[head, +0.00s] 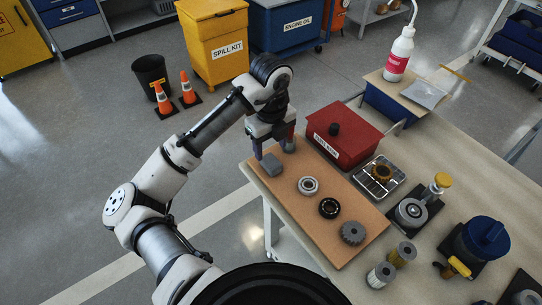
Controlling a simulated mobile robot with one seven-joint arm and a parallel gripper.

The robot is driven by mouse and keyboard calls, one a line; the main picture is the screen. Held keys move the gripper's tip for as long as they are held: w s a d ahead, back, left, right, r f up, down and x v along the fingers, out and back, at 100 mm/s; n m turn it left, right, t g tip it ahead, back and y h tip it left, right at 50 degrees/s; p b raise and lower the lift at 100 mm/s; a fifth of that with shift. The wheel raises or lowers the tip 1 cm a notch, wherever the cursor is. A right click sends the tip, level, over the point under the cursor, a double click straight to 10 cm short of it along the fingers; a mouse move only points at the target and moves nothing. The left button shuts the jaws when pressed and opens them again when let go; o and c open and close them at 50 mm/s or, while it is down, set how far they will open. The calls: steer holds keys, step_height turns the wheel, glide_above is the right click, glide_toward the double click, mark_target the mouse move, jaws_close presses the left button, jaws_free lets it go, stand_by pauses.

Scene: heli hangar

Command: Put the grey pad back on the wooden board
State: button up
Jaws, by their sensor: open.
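The wooden board (318,217) lies along the left side of the workbench. The grey pad (271,165), a small dark grey block, appears to rest flat on the board's far left end. My gripper (272,149) is open and points down just behind and above the pad, with its fingers spread left and right. The pad shows in front of the gap between the fingers. I cannot tell whether a finger touches it. A small grey shape by the right finger is too small to make out.
A ring bearing (308,186), a black bearing (329,208) and a gear (352,233) lie in a row on the board. A red box (345,135) stands close right of my gripper. A metal tray (379,177) holds a brownish part. Filters (403,254) stand near the front.

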mark_target(271, 161)
step_height(271, 161, up, 6)
stand_by(0.4)
